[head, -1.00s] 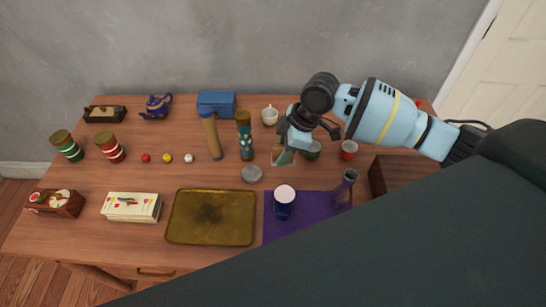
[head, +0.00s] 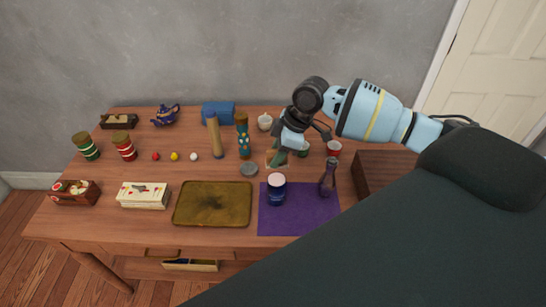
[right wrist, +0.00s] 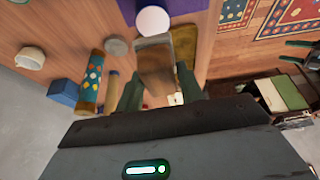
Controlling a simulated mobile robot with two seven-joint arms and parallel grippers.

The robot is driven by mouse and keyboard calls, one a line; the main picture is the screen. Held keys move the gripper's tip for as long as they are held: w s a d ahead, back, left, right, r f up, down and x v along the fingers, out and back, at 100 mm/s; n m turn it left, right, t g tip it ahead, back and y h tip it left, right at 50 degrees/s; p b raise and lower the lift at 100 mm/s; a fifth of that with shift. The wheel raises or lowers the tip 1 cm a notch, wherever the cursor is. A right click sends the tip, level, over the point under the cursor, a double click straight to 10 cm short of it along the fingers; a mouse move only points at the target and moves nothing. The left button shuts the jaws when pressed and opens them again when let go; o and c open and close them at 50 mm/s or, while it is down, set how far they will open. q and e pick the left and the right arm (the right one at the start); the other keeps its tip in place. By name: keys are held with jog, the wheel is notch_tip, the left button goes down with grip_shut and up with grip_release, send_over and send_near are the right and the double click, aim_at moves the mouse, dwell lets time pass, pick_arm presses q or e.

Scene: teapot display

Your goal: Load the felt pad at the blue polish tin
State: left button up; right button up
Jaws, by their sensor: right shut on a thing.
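The blue polish tin (head: 277,196) is a dark blue jar with an open-looking whitish top, upright on the purple cloth (head: 300,222). Its pale round top (right wrist: 153,20) also shows in the right wrist view, just beyond the held piece. My right gripper (head: 277,150) is over the table behind the tin, apart from it. The pad's height above the table is hard to tell. My left gripper is not in view.
A grey round lid (head: 248,169) lies left of the gripper. A green cup (head: 303,151) and a red cup (head: 334,148) are close to its right. A blue box (head: 218,112) stands behind.

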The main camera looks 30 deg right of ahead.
jog(key=shift+f, duration=0.1)
jog(key=shift+w+d+f, duration=0.1)
jog(key=shift+f, duration=0.05)
jog(key=shift+f+b, duration=0.6)
jog(key=shift+f, duration=0.7)
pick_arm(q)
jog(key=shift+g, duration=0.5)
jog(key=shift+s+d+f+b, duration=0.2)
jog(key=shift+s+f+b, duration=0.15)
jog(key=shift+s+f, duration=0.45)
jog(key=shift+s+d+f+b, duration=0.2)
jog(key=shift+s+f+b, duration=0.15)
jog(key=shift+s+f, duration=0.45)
pick_arm(e)
jog(key=shift+f, duration=1.5)
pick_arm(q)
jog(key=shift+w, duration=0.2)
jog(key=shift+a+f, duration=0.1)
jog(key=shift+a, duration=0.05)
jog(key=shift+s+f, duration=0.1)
pick_arm(e)
jog(key=shift+f, duration=0.2)
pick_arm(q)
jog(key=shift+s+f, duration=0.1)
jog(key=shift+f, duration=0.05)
pick_arm(e)
jog(key=shift+f, duration=0.3)
